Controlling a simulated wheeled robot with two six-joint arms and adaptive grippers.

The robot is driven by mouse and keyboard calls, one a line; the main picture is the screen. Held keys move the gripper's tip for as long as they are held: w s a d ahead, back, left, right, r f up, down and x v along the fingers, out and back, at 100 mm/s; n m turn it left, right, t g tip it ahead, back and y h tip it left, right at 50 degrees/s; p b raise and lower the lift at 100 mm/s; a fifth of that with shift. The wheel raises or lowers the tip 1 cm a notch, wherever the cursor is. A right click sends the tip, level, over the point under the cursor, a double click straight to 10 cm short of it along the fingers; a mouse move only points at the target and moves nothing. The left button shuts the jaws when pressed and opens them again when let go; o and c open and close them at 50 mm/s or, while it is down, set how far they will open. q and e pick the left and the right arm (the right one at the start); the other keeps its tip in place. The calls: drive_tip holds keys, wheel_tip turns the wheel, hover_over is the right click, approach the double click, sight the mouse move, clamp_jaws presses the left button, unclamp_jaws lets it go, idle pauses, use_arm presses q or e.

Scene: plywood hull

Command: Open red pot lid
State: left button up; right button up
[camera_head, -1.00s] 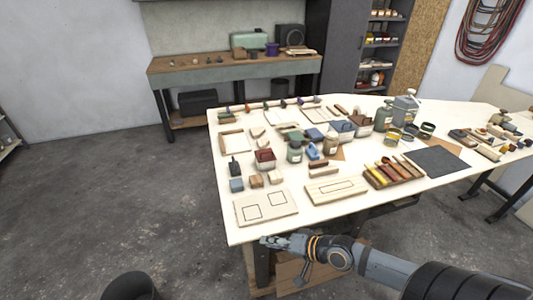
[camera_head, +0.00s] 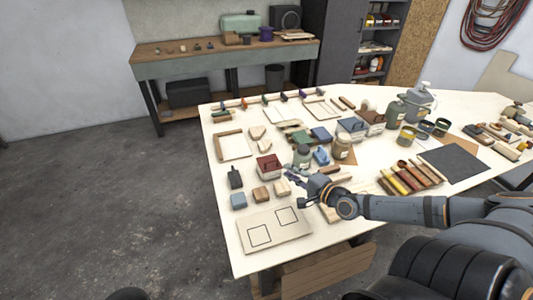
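The red pot with its red lid (camera_head: 268,162) stands on the plywood table, left of centre. The lid looks closed on the pale box-shaped body. My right gripper (camera_head: 296,188) has its fingers spread and pointing left, over the table to the right of and nearer than the red pot. It appears empty and apart from the lid. The gripper and wrist cover part of a pale wooden board (camera_head: 330,213). My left gripper is not in view.
Small wood blocks (camera_head: 261,194), a blue block (camera_head: 238,201) and a dark bottle (camera_head: 235,177) sit near the pot. A grey-green jar (camera_head: 302,155) stands to its right.

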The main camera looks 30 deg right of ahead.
sight(271, 161)
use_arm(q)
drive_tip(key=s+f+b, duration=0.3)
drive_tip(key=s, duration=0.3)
use_arm(e)
drive_tip(key=shift+w+a+f, duration=0.2)
drive_tip(key=shift+w+a, duration=0.05)
drive_tip(key=shift+w, duration=0.15)
drive_tip(key=shift+w+r, duration=0.35)
drive_tip(key=shift+w, duration=0.15)
drive_tip(key=shift+p+x, duration=2.05)
drive_tip(key=shift+x, duration=1.9)
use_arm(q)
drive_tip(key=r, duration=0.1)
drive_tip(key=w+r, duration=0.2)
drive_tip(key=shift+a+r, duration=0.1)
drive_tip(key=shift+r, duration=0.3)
use_arm(e)
drive_tip(key=shift+f, duration=0.15)
drive_tip(key=shift+s, duration=0.1)
clamp_jaws()
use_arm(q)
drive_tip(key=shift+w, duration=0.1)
